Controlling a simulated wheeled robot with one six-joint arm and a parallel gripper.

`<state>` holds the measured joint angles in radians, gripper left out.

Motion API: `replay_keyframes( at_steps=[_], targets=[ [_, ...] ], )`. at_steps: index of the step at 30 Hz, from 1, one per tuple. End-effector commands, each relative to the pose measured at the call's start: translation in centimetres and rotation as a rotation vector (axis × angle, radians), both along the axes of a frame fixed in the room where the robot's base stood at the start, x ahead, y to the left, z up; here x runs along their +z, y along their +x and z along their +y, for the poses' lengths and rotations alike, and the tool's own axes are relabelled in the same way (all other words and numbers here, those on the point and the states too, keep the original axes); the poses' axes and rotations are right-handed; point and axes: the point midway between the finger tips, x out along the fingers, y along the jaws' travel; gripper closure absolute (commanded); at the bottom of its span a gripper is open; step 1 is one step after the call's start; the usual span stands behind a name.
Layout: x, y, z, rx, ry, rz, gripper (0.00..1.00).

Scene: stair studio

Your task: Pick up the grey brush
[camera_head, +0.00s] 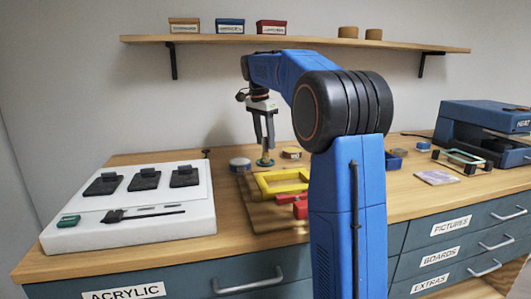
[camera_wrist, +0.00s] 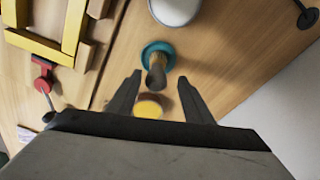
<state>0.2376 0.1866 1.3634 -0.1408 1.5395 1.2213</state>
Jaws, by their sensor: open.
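My gripper (camera_head: 264,146) points down over the back of the wooden bench, open. In the wrist view its two fingers (camera_wrist: 160,78) are spread on either side of a small upright brush-like thing (camera_wrist: 156,72). This thing has a brownish-grey stem and a round teal base (camera_wrist: 157,50); the base also shows below the fingers in the head view (camera_head: 265,162). I see no contact with the fingers. A dark, long-handled brush-shaped tool (camera_head: 140,214) lies on the white tray (camera_head: 185,222) at left. I cannot tell for certain which is the grey brush.
A pale round tin (camera_head: 240,164) and a tin with a yellow top (camera_wrist: 149,109) stand close to the teal base. A yellow frame (camera_head: 283,182) and red clamp parts (camera_head: 293,200) lie nearer the front. A blue press (camera_head: 480,125) stands at right. A shelf (camera_head: 300,41) hangs above.

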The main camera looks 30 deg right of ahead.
Motion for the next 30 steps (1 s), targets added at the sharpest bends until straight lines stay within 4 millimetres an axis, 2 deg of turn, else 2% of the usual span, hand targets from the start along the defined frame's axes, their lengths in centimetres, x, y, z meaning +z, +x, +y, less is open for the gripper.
replay_keyframes(
  at_steps=[9, 19, 24, 25, 30],
  targets=[
    [-4.0, -0.7, -0.3, 0.0, 0.0, 0.001, 0.54],
    [-4.5, -0.6, -0.4, 0.001, 0.0, -0.001, 0.54],
    [-4.5, -0.6, -0.4, 0.001, 0.0, -0.001, 0.94],
    [-4.5, -0.6, -0.4, 0.001, 0.0, -0.001, 0.98],
    [-4.5, -0.6, -0.4, 0.001, 0.0, -0.001, 0.98]
  ],
)
